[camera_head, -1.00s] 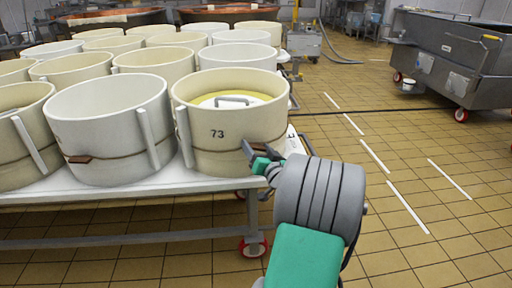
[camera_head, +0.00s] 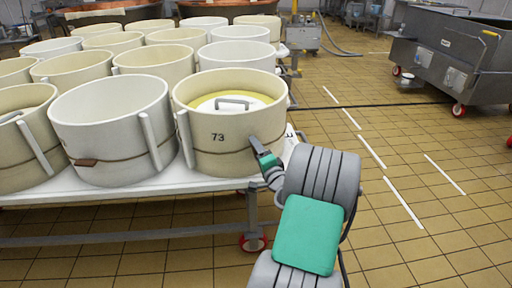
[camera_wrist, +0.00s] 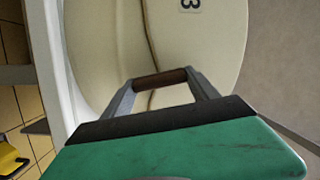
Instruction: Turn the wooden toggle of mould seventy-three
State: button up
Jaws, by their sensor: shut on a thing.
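Mould seventy-three (camera_head: 215,152) is a cream round mould with "73" on its side, at the front right corner of the white table. It holds a yellow content with a pale handled lid (camera_head: 232,104) on top. A cord runs around the mould's wall. The brown wooden toggle (camera_wrist: 160,79) lies on that cord in the wrist view. My gripper (camera_head: 254,146) is at the mould's right front side. In the wrist view its two fingers are shut on the toggle, one at each end. In the head view my gripper hides the toggle.
A neighbouring white mould (camera_head: 112,120) stands close on the left, with its own brown toggle (camera_head: 86,162) on a cord. More moulds fill the white table (camera_head: 150,194) behind. A grey steel cart (camera_head: 440,60) stands at the far right. The tiled floor right of the table is clear.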

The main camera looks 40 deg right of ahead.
jog(key=shift+r+m+p, duration=0.1)
jog(key=shift+m+p, duration=0.55)
jog(key=shift+m, duration=0.55)
jog(key=o, duration=1.4)
jog(key=shift+c, duration=0.2)
jog(key=v, duration=0.7)
jog(key=shift+s+a+p, duration=0.15)
jog(key=shift+s+p, duration=0.15)
jog(key=shift+s, duration=0.05)
